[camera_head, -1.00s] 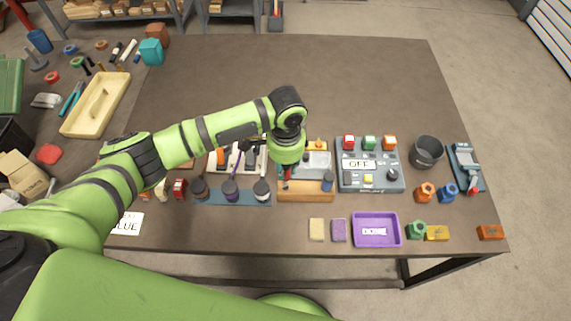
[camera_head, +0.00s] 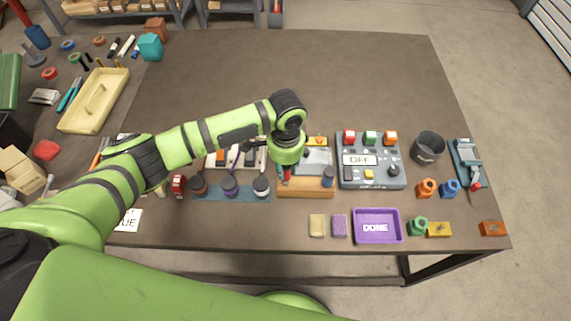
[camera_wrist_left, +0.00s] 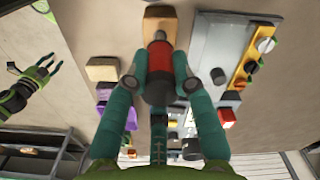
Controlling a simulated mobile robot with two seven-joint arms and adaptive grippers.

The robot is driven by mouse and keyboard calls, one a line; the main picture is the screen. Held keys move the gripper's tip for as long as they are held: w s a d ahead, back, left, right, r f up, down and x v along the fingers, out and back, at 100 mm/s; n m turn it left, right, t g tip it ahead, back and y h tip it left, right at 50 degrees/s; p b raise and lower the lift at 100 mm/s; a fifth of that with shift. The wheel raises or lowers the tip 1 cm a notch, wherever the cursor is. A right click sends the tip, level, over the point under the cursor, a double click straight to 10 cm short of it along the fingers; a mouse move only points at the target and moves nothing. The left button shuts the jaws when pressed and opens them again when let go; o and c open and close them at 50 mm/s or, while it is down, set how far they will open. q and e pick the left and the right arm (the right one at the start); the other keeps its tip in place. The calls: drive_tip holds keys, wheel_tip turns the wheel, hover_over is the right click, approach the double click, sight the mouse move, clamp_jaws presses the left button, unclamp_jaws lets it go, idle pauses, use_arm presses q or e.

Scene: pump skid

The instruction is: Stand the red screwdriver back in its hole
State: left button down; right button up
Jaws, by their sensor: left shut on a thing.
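My left gripper (camera_head: 286,172) is shut on the red screwdriver (camera_wrist_left: 158,62). In the left wrist view its red handle with a dark grey end stands between the two teal fingers (camera_wrist_left: 160,85). In the head view the gripper points down over the left part of the wooden block (camera_head: 308,188), and a bit of red shows under it. The block also shows beyond the handle in the left wrist view (camera_wrist_left: 160,25). The hole and the screwdriver's lower end are hidden. My right gripper (camera_wrist_left: 48,70) shows small at the left wrist view's left side; its jaw state is unclear.
Dark-topped items stand on a blue strip (camera_head: 235,194) to the left. The switch panel (camera_head: 370,178) reading OFF is to the right. A purple tray (camera_head: 377,226) lies in front. The table's back is clear.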

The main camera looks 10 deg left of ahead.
use_arm(q)
drive_tip(key=shift+f+b, duration=0.6)
drive_tip(key=shift+f, duration=0.6)
drive_tip(key=c, duration=1)
unclamp_jaws()
drive_tip(key=shift+o, duration=0.2)
drive_tip(key=shift+r, duration=0.1)
wheel_tip(320, 180, up, 12)
